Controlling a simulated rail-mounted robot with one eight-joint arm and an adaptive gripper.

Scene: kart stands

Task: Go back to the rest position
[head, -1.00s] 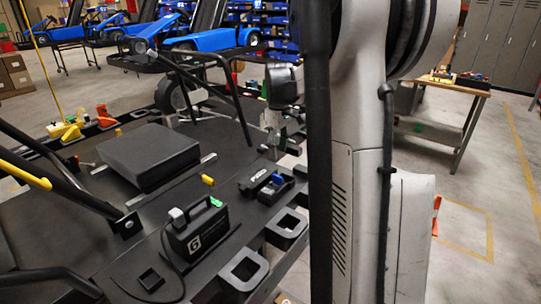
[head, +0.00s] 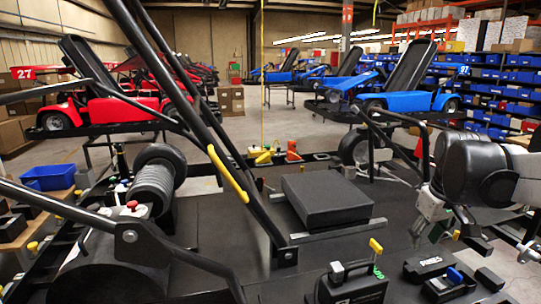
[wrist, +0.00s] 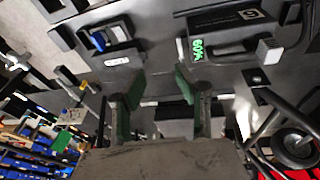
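My gripper (wrist: 157,92) shows in the wrist view with two fingers with green pads. They stand apart with nothing between them. In the head view my gripper (head: 429,233) hangs at the right, above the black kart deck (head: 225,225). A black battery box (head: 350,284) with a handle and yellow lever stands at the front of the deck, left of and nearer than my gripper. It also shows in the wrist view (wrist: 228,32), with a green 60% mark. No object is held.
A black holder with a blue part (head: 440,279) lies at front right. A flat black seat pad (head: 327,199) is mid-deck. Roll-bar tubes with a yellow sleeve (head: 230,174) cross the left. Red (head: 120,100) and blue (head: 395,95) karts stand behind.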

